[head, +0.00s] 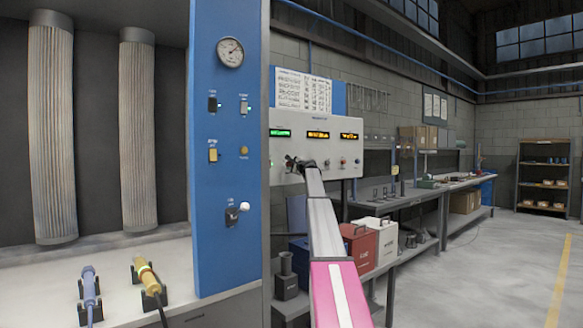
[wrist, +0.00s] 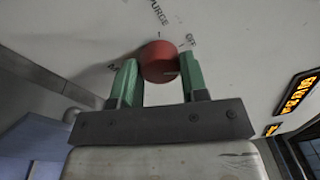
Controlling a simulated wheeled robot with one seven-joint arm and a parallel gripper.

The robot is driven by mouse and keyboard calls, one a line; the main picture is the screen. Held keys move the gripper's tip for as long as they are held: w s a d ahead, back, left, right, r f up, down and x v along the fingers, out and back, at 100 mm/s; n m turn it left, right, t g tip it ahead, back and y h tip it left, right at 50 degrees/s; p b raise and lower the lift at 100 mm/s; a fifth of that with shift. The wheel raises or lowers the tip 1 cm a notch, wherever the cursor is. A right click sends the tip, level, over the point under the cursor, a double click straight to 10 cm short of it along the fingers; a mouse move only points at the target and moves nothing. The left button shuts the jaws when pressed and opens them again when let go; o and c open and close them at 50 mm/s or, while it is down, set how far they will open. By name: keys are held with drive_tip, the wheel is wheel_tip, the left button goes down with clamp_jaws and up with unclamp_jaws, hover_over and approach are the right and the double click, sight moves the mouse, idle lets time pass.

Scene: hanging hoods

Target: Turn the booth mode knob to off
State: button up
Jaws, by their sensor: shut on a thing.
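The booth mode knob (wrist: 159,62) is red and round, on a pale panel face in the wrist view. The two green fingers of my gripper (wrist: 155,78) stand on either side of it and are shut on it. Printed labels surround the knob: PURGE above it, OFF at its upper right, and a partly hidden label at its left. A faint light mark shows on the knob, but I cannot tell which label it points to. In the head view my gripper (head: 293,164) is at the lower left of the white control panel (head: 342,176), and the knob is hidden there.
The panel has a green display (head: 280,133), two amber displays and small buttons. A blue column (head: 230,170) with a gauge and switches stands to the left. A red box (head: 360,245) and a white box (head: 384,238) sit on the bench below. The floor at right is clear.

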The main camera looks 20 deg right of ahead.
drive_tip(key=n, duration=0.6)
drive_tip(key=shift+y, duration=0.4)
drive_tip(key=shift+n, duration=0.3)
drive_tip(key=o, duration=0.9)
drive_tip(key=v, duration=1.1)
drive_tip(key=shift+f, duration=0.2)
